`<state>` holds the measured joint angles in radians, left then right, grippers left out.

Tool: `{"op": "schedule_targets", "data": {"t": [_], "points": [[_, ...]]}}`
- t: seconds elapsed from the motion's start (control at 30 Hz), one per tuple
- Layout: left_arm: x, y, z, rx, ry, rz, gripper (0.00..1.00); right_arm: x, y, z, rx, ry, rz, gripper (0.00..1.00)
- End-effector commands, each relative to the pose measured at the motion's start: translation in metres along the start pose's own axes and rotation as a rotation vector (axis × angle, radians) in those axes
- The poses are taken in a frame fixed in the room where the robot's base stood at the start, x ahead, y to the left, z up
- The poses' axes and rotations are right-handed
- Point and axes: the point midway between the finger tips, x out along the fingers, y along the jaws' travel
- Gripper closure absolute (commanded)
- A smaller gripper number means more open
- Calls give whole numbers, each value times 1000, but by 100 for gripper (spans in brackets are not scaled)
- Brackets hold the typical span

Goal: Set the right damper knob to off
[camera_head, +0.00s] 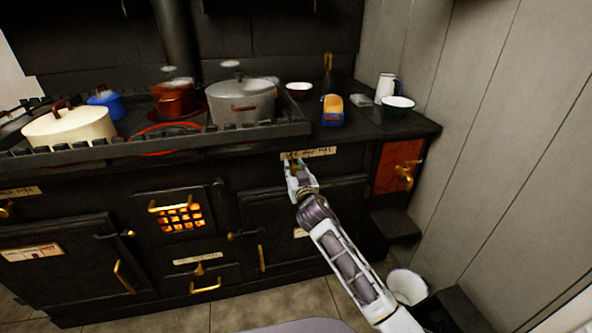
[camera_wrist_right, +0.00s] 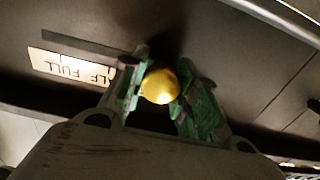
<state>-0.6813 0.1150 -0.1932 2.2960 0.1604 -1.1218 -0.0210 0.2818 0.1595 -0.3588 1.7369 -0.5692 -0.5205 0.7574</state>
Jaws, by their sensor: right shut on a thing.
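The right damper knob (camera_wrist_right: 160,86) is a round brass knob on the black stove front. In the right wrist view it sits between the two fingertips of my right gripper (camera_head: 296,168), which is shut on it. In the head view the gripper largely hides the knob. A pale label (camera_head: 309,153) lies just above it, and in the wrist view the label (camera_wrist_right: 70,67) appears upside down, with the words "HALF" and "FULL" readable. I cannot tell which setting the knob points to. My left gripper is not in view.
The black stove top (camera_head: 350,135) holds several pots, including a grey pot (camera_head: 243,102), and a blue and orange packet (camera_head: 332,110). Oven doors with brass handles are below. A white bucket (camera_head: 407,287) stands on the floor near the right wall (camera_head: 480,130).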

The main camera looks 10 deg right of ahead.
Motion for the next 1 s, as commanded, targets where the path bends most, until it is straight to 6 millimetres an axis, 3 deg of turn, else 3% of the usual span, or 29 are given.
{"op": "schedule_targets", "data": {"t": [0.07,0.1,0.27,0.7,1.0], "points": [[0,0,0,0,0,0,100,-1,-5,0,3,0,-9,100],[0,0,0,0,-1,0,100,-1,-5,0,3,0,-9,69],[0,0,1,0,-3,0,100,-1,-5,0,3,0,-9,48],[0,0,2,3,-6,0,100,-2,-2,0,2,0,-5,48],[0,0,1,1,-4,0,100,-17,-2,1,2,-1,-5,48]]}}
